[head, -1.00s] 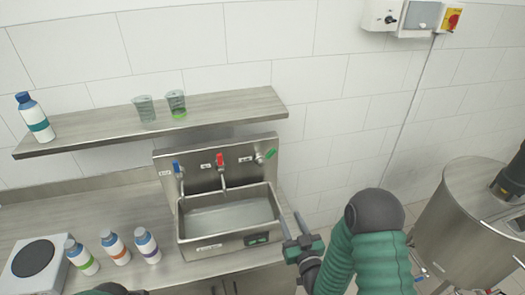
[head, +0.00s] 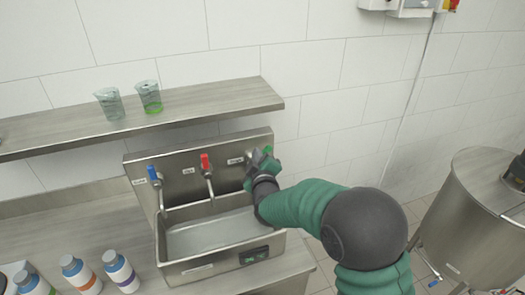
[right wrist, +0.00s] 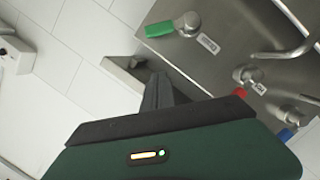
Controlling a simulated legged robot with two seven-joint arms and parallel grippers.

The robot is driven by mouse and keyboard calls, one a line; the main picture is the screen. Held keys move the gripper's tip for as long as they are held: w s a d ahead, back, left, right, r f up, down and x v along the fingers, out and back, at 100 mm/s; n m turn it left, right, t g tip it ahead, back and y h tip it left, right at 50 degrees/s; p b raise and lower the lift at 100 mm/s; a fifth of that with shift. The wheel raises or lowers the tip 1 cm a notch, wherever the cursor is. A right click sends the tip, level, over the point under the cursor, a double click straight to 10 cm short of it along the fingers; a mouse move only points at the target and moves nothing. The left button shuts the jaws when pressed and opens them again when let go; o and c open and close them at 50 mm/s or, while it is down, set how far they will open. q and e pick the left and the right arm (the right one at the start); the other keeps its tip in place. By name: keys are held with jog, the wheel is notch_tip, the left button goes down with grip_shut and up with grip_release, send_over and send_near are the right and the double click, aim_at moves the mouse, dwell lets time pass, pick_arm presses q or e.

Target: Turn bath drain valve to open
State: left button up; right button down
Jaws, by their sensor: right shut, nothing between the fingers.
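The steel basin (head: 171,270) has a back panel with a blue valve handle (head: 152,172), a red one (head: 205,161) and a green one. The green valve handle shows clearly in the right wrist view (right wrist: 160,30), beside its round metal hub; the labels are too small to read. My right gripper (head: 262,158) is at the panel's right end, in front of the green valve and largely hiding it in the head view. In the right wrist view its dark fingers (right wrist: 152,78) are shut and empty, apart from the green handle in the picture. My left gripper is out of view.
A shelf (head: 215,105) with two cups (head: 149,97) hangs above the panel. Several bottles (head: 120,270) stand on the counter left of the basin. A steel drum (head: 465,215) stands at the right. The wall right of the panel is clear.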

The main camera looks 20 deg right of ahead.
jog(key=w+f, duration=0.1)
jog(key=w, duration=0.1)
jog(key=w+d+f+p, duration=0.1)
jog(key=w, duration=0.2)
jog(key=w+d+f+p, duration=0.1)
jog(key=w+f, duration=0.1)
jog(key=w, duration=0.1)
jog(key=shift+d+f, duration=0.1)
jog(key=shift+d, duration=0.05)
pick_arm(q)
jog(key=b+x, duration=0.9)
jog(key=b, duration=0.1)
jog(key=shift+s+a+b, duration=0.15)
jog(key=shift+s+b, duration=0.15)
jog(key=shift+b, duration=0.05)
pick_arm(e)
jog(key=s+d+f+m+g+y, duration=0.1)
jog(key=d+f+m+y, duration=0.1)
jog(key=d+f+m, duration=0.2)
jog(key=shift+d+f+m, duration=0.25)
jog(key=shift+d+m, duration=0.6)
jog(key=shift+m, duration=0.05)
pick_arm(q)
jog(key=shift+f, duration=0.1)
pick_arm(e)
jog(key=shift+s, duration=0.1)
